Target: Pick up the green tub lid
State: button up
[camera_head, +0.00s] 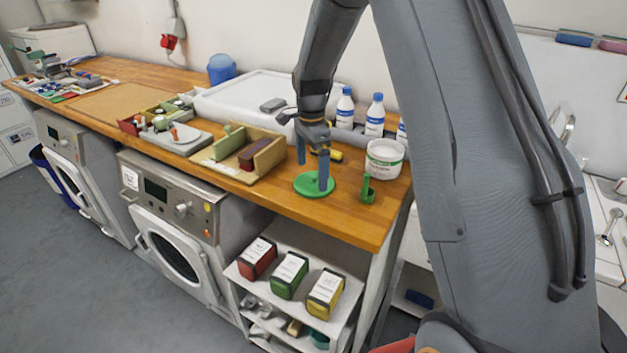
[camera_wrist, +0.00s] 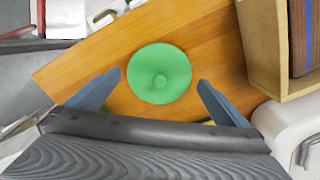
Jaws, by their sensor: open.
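My gripper (camera_head: 313,172) is open above the lid, with blue fingers pointing down. In the wrist view the lid (camera_wrist: 159,74) shows whole, just beyond the gap between the two spread fingertips (camera_wrist: 160,84). Nothing is between the fingers. In the head view one finger covers part of the lid.
A white tub (camera_head: 384,160) and a small green holder (camera_head: 368,190) stand right of the lid. White bottles with blue caps (camera_head: 375,115) stand behind. A wooden tray with a dark red block (camera_head: 250,156) is on the left. Shelves with boxes (camera_head: 290,274) lie below.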

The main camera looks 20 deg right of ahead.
aim_at(312, 177)
jog(key=shift+f+p, duration=0.6)
jog(key=shift+f, duration=1)
jog(key=shift+c, duration=0.4)
jog(key=c, duration=0.7)
jog(key=shift+o, duration=0.2)
notch_tip(312, 177, up, 8)
jog(key=b, duration=0.3)
jog(key=shift+r, duration=0.25)
jog(key=w+d+r+m+p, duration=0.15)
jog(key=d+m, duration=0.25)
jog(key=d, duration=0.4)
jog(key=d+r+m, duration=0.3)
jog(key=d+m, duration=0.1)
jog(key=d, duration=0.4)
jog(key=w+d+r+m+p, duration=0.15)
jog(key=d+m, duration=0.25)
jog(key=d, duration=0.4)
jog(key=shift+s+a+f+b, duration=0.1)
jog(key=shift+f+b, duration=0.8)
jog(key=shift+f, duration=0.5)
jog(key=shift+a+f+b, duration=0.1)
jog(key=shift+f+b, duration=0.75)
jog(key=shift+f, duration=0.5)
